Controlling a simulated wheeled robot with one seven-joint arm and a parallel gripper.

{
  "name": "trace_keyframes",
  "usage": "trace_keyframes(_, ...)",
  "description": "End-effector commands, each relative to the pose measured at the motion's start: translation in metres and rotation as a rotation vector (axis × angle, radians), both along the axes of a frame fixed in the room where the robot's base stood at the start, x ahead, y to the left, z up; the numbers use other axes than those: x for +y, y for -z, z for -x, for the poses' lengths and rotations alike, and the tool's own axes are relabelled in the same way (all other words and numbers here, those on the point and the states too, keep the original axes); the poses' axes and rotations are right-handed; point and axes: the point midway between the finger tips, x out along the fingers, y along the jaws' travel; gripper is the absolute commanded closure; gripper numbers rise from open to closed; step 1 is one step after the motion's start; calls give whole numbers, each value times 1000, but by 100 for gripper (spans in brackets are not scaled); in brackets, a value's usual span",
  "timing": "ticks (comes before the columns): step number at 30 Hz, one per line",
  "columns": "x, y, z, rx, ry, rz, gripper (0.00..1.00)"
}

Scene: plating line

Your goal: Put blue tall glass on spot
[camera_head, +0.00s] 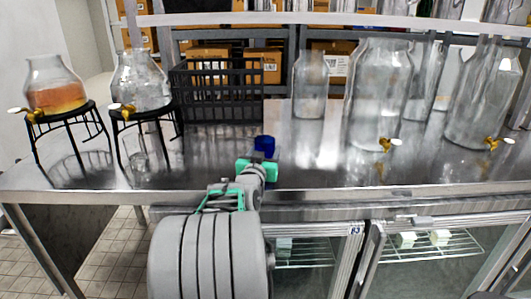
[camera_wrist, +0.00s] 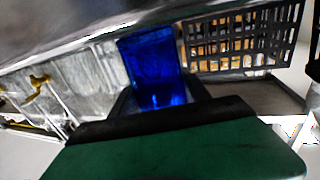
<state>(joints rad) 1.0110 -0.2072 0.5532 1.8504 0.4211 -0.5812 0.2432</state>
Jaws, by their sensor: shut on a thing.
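The blue tall glass (camera_wrist: 152,68) fills the middle of the wrist view, between the fingers of my gripper (camera_wrist: 160,100). In the head view the blue glass (camera_head: 264,144) shows as a small dark blue shape at the tip of my gripper (camera_head: 260,162), which is shut on it near the counter's front part. The lower part of the glass is hidden by the gripper. I cannot tell whether the glass touches the counter. No marked spot can be made out on the steel counter (camera_head: 330,172).
A black crate (camera_head: 217,95) stands behind the gripper. Two dispensers, one orange (camera_head: 55,88) and one clear (camera_head: 140,82), sit on black stands at left. Large glass jars (camera_head: 380,95) with brass taps stand at right. Bare counter lies between.

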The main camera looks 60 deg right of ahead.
Motion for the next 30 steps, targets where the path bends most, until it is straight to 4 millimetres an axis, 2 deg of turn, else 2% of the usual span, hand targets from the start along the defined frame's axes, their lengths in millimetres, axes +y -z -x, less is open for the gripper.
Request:
trace_keyframes(9,0,1,0,-2,0,4,100)
trace_keyframes(10,0,2,0,-2,0,3,45)
trace_keyframes(15,0,1,-1,-1,-1,2,31)
trace_keyframes(18,0,1,-1,-1,-1,2,24)
trace_keyframes(27,0,-5,-1,-1,-1,2,24)
trace_keyframes(30,16,-3,1,-3,-4,3,24)
